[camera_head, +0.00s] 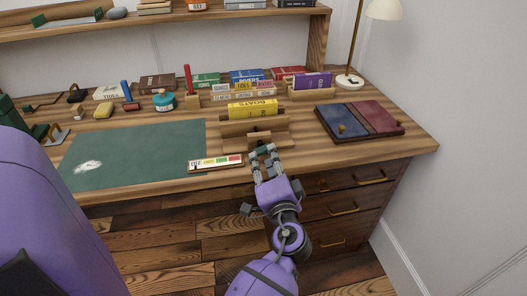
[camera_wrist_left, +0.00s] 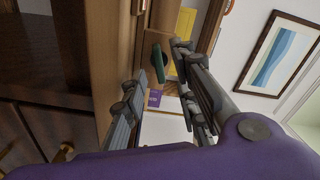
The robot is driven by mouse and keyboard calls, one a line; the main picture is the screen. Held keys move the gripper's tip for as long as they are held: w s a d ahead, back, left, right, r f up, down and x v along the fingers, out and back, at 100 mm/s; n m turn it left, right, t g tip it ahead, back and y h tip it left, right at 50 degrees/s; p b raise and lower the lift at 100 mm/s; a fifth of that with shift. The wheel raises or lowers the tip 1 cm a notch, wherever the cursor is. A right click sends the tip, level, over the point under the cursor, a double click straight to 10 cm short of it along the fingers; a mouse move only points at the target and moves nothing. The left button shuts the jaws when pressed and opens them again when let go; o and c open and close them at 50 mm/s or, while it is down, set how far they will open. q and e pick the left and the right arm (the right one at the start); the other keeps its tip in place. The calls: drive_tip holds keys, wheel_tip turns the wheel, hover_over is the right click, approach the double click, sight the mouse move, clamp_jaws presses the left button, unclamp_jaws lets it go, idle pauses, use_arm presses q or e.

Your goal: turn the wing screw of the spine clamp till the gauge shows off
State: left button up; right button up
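The wooden spine clamp (camera_head: 240,130) stands near the desk's front edge with a yellow book (camera_head: 253,108) upright in it. Its dark green wing screw (camera_head: 264,149) faces the front and also shows in the left wrist view (camera_wrist_left: 158,62). My left gripper (camera_head: 264,155) is at the screw, its fingers open on either side. In the left wrist view a gap shows beside the screw, so it is not gripped. The gauge (camera_head: 216,162) lies left of the clamp, a white strip with coloured fields. A small dark mark is near its left end; its reading is too small to tell. My right gripper is not in view.
A green mat (camera_head: 140,155) lies left of the gauge. A blue and dark red board (camera_head: 360,119) lies to the right. Books, a red upright stick (camera_head: 188,78) and a teal pot (camera_head: 164,100) stand behind. Drawers with brass handles (camera_head: 343,210) are below the desk edge.

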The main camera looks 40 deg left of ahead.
use_arm(q)
drive_tip(key=v, duration=0.6)
drive_tip(key=shift+s+d, duration=0.15)
drive_tip(key=shift+s, duration=0.1)
idle(1.2)
